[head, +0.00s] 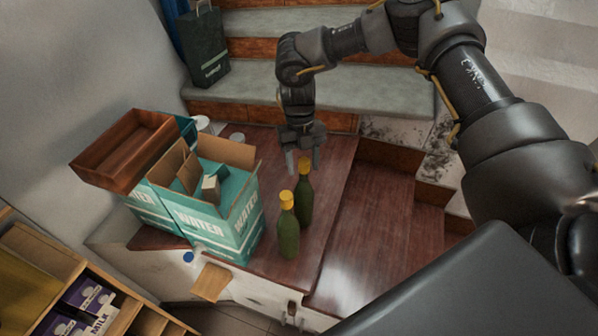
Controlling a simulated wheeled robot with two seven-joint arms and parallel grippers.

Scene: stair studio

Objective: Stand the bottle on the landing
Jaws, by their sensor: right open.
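Two dark green bottles with yellow caps stand upright close together on a dark red wooden surface, the front bottle (288,232) and the back bottle (304,203). Which one the task means I cannot tell. The wooden surface (335,165) looks like the landing, by the foot of the stairs. My right gripper (304,162) points down just above and behind the back bottle's cap. Its fingers are apart with nothing between them, and whether they touch the cap is unclear. My left gripper is not in view.
A teal water carton (215,225) with open flaps stands left of the bottles, with a brown wooden tray (125,150) beside it. A dark bag (204,45) stands on the grey steps (350,85). Lower wooden steps (375,230) at the right are clear. A shelf (75,265) is front left.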

